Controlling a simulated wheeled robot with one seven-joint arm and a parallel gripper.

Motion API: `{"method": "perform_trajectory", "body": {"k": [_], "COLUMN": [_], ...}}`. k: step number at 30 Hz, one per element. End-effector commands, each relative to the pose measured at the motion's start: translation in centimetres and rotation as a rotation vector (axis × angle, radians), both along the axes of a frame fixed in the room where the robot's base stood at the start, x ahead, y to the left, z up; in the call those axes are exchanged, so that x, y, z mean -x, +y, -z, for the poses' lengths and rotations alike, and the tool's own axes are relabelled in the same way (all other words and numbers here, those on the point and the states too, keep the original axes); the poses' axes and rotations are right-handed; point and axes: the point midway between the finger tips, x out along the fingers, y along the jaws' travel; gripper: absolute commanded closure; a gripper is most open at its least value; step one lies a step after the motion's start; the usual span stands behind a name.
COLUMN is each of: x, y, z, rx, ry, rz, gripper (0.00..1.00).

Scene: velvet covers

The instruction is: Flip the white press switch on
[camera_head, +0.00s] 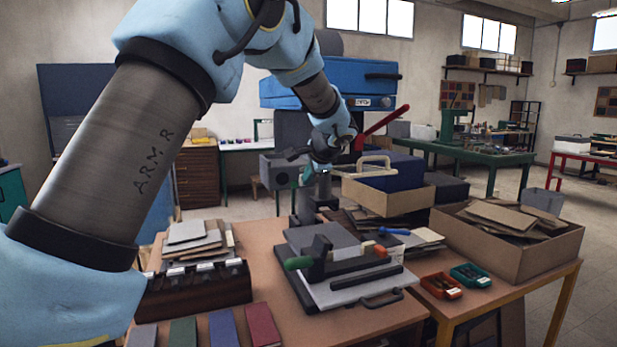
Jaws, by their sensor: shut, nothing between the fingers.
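The blue press (345,88) stands behind the table, with a red lever (382,127) at its right and a small white plate (362,102) on its front. I cannot make out a white switch for certain; the switch may be hidden behind my arm or too small to tell. My gripper (309,174) is stretched out in front of the press, beside a grey box (280,170). Its fingers look small and partly hidden by my wrist. They are shut and hold nothing. I cannot tell whether they touch the press or the box.
The brown table (385,325) holds a clamp board (345,285), a dark rack (195,290) and coloured covers (222,328). A cardboard box (510,240) stands at the right, with red (440,286) and teal trays (470,275) before it. A box with a blue block (392,190) stands right of my gripper.

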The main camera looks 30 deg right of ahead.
Motion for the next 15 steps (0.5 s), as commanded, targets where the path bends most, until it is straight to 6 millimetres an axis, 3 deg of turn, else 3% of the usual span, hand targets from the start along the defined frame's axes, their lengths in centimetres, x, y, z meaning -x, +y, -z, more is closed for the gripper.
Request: {"method": "perform_trajectory", "body": {"k": [15], "x": [-0.8], "y": [-0.02], "z": [-0.56], "rx": [-0.001], "ry": [0.0], "rz": [-0.002], "gripper": [1.0]}}
